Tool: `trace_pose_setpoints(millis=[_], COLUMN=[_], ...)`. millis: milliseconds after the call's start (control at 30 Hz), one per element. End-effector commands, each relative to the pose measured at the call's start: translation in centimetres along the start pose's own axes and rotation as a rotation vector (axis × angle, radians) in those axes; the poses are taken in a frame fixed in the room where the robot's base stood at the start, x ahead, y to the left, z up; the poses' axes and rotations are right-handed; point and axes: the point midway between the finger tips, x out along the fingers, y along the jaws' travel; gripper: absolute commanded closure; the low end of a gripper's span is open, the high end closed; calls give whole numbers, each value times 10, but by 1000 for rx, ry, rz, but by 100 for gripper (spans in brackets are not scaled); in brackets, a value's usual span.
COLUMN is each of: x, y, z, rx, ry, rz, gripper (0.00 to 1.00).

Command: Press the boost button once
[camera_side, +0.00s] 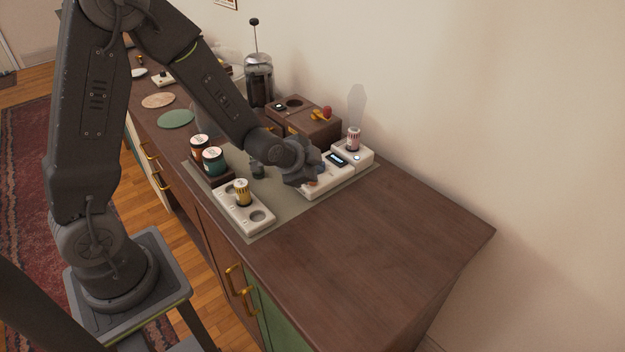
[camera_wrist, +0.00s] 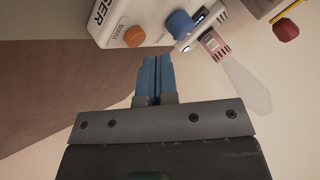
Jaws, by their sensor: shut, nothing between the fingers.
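In the side view my gripper's fingertips cannot be made out.
The counter's right part (camera_side: 385,235) is clear.

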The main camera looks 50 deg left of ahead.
Motion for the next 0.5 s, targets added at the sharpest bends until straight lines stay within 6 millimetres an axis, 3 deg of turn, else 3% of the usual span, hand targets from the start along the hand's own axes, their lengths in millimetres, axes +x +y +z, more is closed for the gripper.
trace_pose_setpoints(millis=[500], x=[-11], y=[-9], z=[-9], rx=[0], ry=[2], rz=[-3], gripper=[100])
